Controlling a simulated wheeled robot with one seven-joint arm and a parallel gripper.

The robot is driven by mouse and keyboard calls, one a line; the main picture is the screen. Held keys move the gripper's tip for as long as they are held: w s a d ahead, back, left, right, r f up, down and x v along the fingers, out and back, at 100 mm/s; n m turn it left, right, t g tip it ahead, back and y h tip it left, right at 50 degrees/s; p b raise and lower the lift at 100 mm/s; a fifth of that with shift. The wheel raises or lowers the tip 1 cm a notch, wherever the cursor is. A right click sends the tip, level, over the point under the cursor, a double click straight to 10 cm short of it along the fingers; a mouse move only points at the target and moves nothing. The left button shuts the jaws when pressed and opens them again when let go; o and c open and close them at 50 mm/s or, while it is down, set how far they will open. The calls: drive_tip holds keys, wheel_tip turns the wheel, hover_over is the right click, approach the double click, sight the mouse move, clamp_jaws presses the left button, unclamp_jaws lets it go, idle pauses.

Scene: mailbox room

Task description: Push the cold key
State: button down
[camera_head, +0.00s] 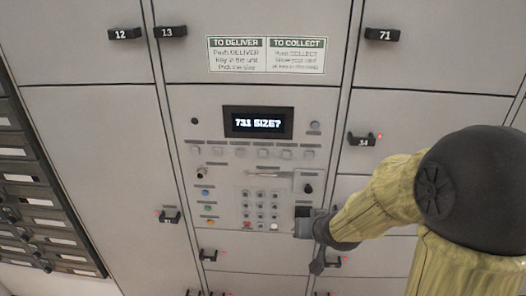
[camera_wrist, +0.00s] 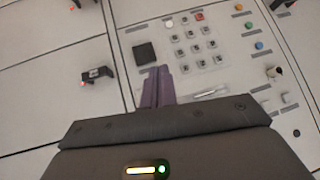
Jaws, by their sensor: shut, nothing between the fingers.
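The locker control panel (camera_head: 230,180) is in front of me, with a lit display (camera_head: 258,122) reading "731 SIZE?". A row of grey keys (camera_head: 263,154) runs under the display; their labels are too small to read, so I cannot tell which one is the cold key. This row is out of sight in the wrist view. My gripper (camera_head: 314,222) is at the panel's lower right, beside the number keypad (camera_head: 261,208). In the wrist view my fingers (camera_wrist: 158,86) are together and empty, near a dark square (camera_wrist: 145,53); contact cannot be told.
Blue (camera_head: 206,192), green (camera_head: 208,207) and orange (camera_head: 210,222) buttons are left of the keypad. Locker handles stick out, such as number 34 (camera_head: 362,140) and one in the wrist view (camera_wrist: 97,74). An instruction sign (camera_head: 267,55) is above the display.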

sight(263, 153)
drive_tip(key=w+a+r+t+y+p, duration=0.1)
drive_tip(key=w+a+r+t+y, duration=0.2)
drive_tip(key=w+a+r+y, duration=0.3)
drive_tip(key=a+r+y, duration=0.3)
drive_tip(key=a+r, duration=0.1)
drive_tip(key=a, duration=0.1)
drive_tip(key=shift+w+a+r+n+p, duration=0.15)
drive_tip(key=shift+a+r+n+p, duration=0.05)
drive_tip(key=shift+a+n+p, duration=0.1)
drive_tip(key=shift+w+d+p, duration=0.2)
drive_tip(key=shift+w+p, duration=0.95)
drive_tip(key=shift+w, duration=3.3)
drive_tip(key=shift+w, duration=0.1)
drive_tip(key=shift+w, duration=0.35)
drive_tip(key=shift+w+p, duration=0.35)
drive_tip(key=shift+p, duration=0.1)
drive_tip(key=shift+s, duration=0.8)
